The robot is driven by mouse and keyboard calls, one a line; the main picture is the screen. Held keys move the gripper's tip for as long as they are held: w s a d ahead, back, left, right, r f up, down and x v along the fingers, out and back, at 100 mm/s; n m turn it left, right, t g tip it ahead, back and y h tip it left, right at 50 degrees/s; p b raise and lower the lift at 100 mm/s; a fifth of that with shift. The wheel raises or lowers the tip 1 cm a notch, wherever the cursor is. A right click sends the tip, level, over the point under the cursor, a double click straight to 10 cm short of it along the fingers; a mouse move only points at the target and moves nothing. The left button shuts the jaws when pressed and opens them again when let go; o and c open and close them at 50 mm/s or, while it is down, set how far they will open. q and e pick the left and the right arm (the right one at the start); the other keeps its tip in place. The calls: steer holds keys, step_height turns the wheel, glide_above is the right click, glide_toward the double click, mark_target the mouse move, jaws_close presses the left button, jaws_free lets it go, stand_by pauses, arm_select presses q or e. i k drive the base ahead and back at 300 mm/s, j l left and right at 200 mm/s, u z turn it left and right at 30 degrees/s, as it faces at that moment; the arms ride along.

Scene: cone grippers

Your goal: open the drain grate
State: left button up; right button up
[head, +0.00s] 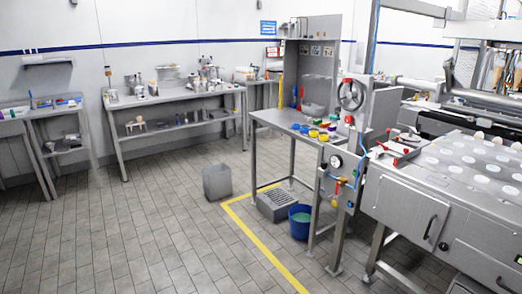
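What looks like the drain grate (279,197) is a grey slotted cover on top of a low grey block. The block stands on the tiled floor under the metal table, right of the picture's middle. The cover appears to lie flat on the block; at this distance I cannot make out a hinge or handle. Table legs stand close around it. Neither of my grippers shows in the head view.
A blue bucket (299,228) stands just in front of the block, and a grey bin (217,182) to its left. The metal table (268,118) overhangs the block. A yellow floor line (262,244) runs in front. The tiled floor (130,235) at left is clear.

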mark_target(276, 198)
steer(key=i+u, duration=0.3)
steer(key=i, duration=1.45)
steer(key=i+j+z, duration=0.1)
steer(key=i+z, duration=0.3)
steer(key=i, duration=0.15)
steer(key=i+j+z, duration=0.25)
steer(key=i+z, duration=0.15)
steer(key=i+j+z, duration=0.8)
steer(key=j, duration=0.25)
steer(key=i+j+z, duration=0.4)
steer(key=j, duration=0.3)
